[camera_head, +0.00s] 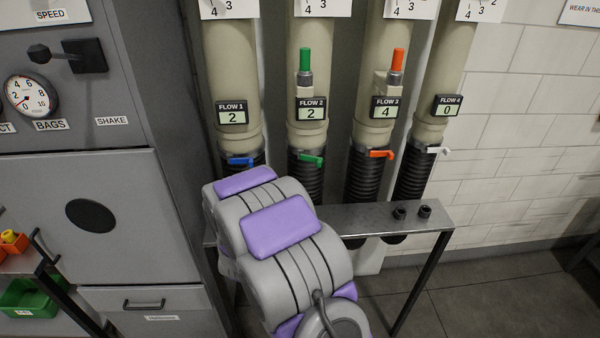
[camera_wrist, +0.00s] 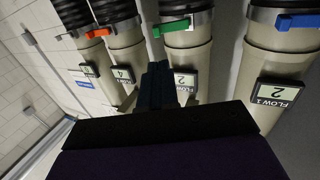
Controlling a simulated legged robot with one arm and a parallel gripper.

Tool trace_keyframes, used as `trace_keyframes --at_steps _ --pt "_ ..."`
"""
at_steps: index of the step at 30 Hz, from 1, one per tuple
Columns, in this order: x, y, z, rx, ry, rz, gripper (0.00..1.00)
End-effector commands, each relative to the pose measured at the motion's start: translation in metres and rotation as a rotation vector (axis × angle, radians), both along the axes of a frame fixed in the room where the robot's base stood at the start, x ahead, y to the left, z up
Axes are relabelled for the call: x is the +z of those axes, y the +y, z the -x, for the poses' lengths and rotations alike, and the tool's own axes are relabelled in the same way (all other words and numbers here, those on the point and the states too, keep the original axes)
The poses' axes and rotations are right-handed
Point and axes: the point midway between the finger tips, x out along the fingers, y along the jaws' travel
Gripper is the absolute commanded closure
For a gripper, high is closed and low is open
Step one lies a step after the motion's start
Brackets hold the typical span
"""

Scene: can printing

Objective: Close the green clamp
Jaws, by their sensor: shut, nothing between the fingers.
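The green clamp (camera_head: 311,160) sits on the collar at the foot of the FLOW 2 pipe (camera_head: 308,125), just above the black corrugated hose. Its green lever juts to the right in the head view. In the wrist view the green clamp (camera_wrist: 173,28) is near the top, on a metal band around the pipe. My gripper (camera_wrist: 158,72) is shut and empty, in front of the FLOW 2 pipe and below the clamp in that view. It appears apart from the clamp, though depth is hard to judge. In the head view my arm hides my gripper.
Neighbouring pipes carry a blue clamp (camera_head: 241,161), an orange clamp (camera_head: 382,154) and a white clamp (camera_head: 438,150). A metal shelf (camera_head: 370,218) with two black knobs stands at the hoses. A grey machine cabinet (camera_head: 80,190) fills the left. Floor at the right is clear.

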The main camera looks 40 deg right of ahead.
Motion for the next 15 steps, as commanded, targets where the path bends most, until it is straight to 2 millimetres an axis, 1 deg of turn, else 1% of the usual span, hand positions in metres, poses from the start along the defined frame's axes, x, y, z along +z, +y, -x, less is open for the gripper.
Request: trace_keyframes --at_steps 4,11,15 --pt "0.0005 -0.0054 0.0013 -0.008 -0.001 0.012 1.00" --pt "-0.0033 -0.0026 -0.0031 0.000 0.013 0.006 1.00" --pt "-0.0031 -0.0042 -0.0062 0.001 0.013 0.009 1.00"
